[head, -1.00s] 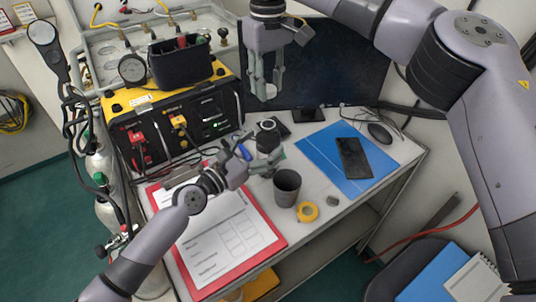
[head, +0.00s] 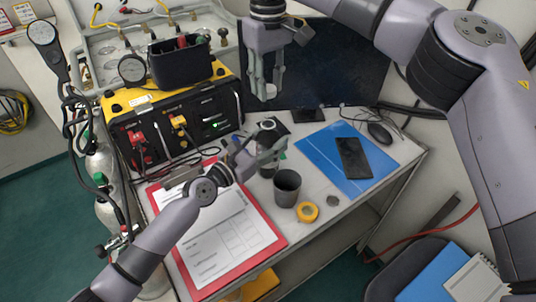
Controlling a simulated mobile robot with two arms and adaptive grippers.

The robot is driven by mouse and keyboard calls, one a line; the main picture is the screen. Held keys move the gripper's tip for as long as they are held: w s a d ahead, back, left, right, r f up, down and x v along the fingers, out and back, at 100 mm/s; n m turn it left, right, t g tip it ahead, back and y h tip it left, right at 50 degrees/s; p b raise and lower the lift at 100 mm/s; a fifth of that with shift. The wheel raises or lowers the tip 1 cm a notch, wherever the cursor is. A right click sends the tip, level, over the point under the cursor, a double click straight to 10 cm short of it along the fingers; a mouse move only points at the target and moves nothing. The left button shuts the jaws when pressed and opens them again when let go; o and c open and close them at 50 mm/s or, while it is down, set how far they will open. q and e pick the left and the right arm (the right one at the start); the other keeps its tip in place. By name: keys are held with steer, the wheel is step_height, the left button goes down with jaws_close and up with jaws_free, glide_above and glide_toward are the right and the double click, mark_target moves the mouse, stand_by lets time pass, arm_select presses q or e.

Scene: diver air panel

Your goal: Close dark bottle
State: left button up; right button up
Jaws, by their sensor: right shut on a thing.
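The dark bottle (head: 267,127) stands upright on the desk behind the grey cup, its round top facing up and uncovered. My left gripper (head: 275,151) is at the bottle's side, its fingers overlapping the bottle's body in the head view. I cannot tell whether they are closed on it. My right gripper (head: 266,93) points down above and behind the bottle, in front of the monitor. It is shut on a small pale round cap (head: 270,95), held well above the desk and apart from the bottle.
A grey cup (head: 287,187), a yellow tape roll (head: 307,212) and a small dark disc (head: 333,201) sit near the front edge. A red clipboard (head: 281,243) lies left, a blue mat (head: 324,160) with a phone right. The yellow-black panel (head: 200,115) and monitor (head: 335,65) stand behind.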

arm_select(q)
steer(key=c, duration=1.2)
steer(key=shift+o, duration=0.2)
arm_select(e)
glide_above(268, 119)
steer(key=shift+f, duration=2.45)
steer(key=shift+f, duration=0.1)
steer(key=shift+f, duration=0.8)
arm_select(q)
jaws_close()
arm_select(e)
steer(key=shift+f, duration=0.55)
